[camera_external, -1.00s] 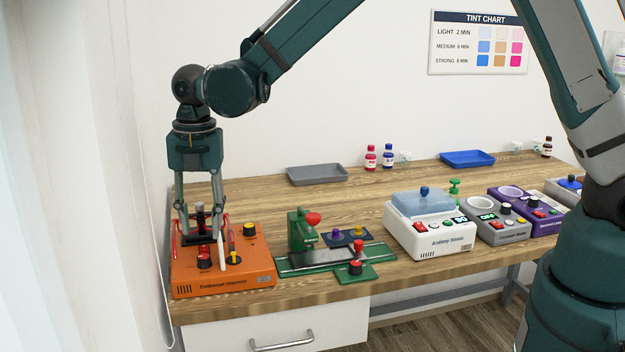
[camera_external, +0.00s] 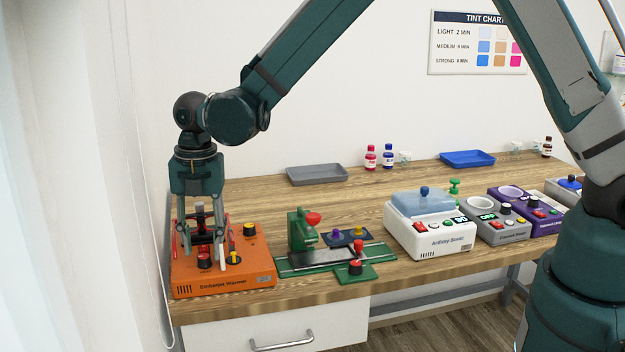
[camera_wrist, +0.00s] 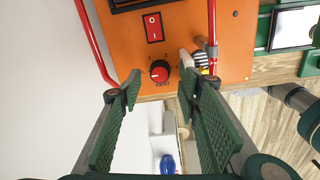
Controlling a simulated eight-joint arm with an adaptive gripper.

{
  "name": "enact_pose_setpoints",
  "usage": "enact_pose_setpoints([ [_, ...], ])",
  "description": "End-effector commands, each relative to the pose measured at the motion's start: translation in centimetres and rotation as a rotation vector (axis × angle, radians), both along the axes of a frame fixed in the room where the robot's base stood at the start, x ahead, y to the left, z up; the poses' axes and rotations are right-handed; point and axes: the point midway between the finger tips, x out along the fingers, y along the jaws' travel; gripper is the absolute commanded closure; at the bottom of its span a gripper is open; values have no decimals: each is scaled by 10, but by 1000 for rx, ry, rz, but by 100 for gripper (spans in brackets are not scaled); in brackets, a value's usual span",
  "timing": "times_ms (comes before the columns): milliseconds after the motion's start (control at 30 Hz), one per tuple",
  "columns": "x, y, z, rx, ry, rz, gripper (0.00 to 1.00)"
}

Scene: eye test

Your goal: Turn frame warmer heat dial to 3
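The frame warmer is an orange box (camera_external: 251,268) at the left end of the bench. Its heat dial (camera_wrist: 159,71) is a round knob with a red top and black rim, marked HEAT, in the wrist view; it also shows low on the box in the external view (camera_external: 204,261). The dial's scale and pointer are too small to read. My gripper (camera_wrist: 160,91) points down at the box with its two green-padded fingers apart, one either side of the dial, with visible gaps. In the external view the gripper (camera_external: 205,247) partly hides the box's top.
A red rocker switch (camera_wrist: 153,27) lies beyond the dial. Red bent rails (camera_wrist: 94,40) and a pale upright peg (camera_wrist: 187,60) stand close to the fingers. A green press (camera_external: 303,232) is right of the box. Bare bench (camera_external: 262,195) lies behind.

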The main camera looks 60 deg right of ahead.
Motion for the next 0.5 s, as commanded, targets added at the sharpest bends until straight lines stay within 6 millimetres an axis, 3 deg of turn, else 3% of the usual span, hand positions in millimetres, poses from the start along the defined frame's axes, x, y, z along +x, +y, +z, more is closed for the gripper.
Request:
enact_pose_setpoints([
  [200,1,0,-17,0,0,0,66],
  [500,1,0,-24,0,0,0,66],
])
